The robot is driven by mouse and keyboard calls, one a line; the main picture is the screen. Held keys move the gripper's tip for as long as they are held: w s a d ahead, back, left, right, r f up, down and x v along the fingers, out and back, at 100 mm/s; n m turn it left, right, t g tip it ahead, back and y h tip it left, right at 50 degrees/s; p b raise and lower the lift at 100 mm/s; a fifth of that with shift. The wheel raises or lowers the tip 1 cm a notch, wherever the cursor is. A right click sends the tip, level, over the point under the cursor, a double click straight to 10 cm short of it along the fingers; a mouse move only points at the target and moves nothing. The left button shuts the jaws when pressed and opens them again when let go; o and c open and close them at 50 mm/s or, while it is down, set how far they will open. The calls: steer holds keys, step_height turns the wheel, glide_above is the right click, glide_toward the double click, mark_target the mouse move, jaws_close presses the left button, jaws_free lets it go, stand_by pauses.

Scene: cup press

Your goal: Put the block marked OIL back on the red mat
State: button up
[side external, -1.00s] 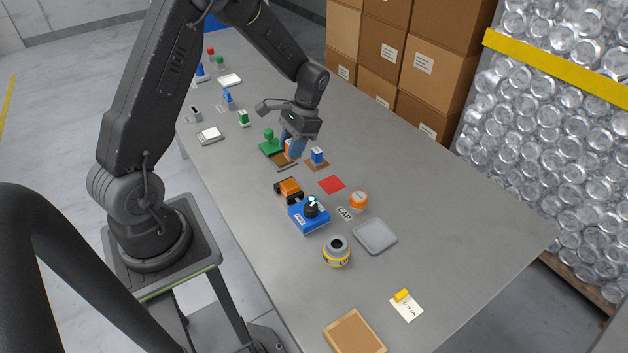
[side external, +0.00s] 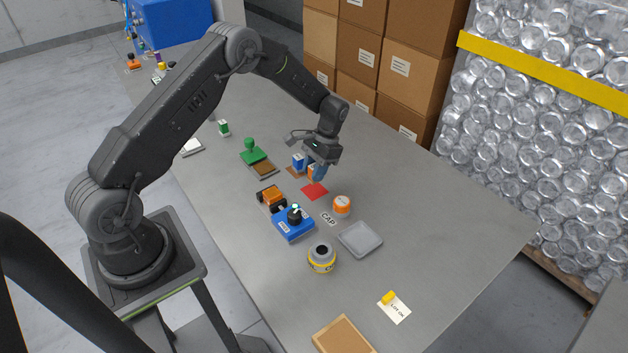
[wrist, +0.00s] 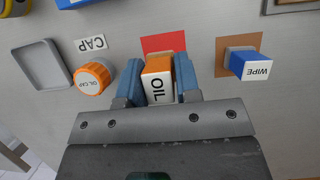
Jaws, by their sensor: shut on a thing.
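The block marked OIL (wrist: 158,82), orange with a white face, is between the blue fingers of my gripper (wrist: 158,85). In the side external view my gripper (side external: 316,172) is shut on it just above and behind the red mat (side external: 314,191). The exact gap to the mat cannot be told.
An orange cap (side external: 342,204) and a grey tray (side external: 360,239) lie on the other side. A green stamp (side external: 253,153) stands farther off. The table's right side is clear.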

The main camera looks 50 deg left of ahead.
steer(key=shift+f, duration=1.95)
steer(key=shift+f, duration=0.1)
steer(key=o, duration=0.9)
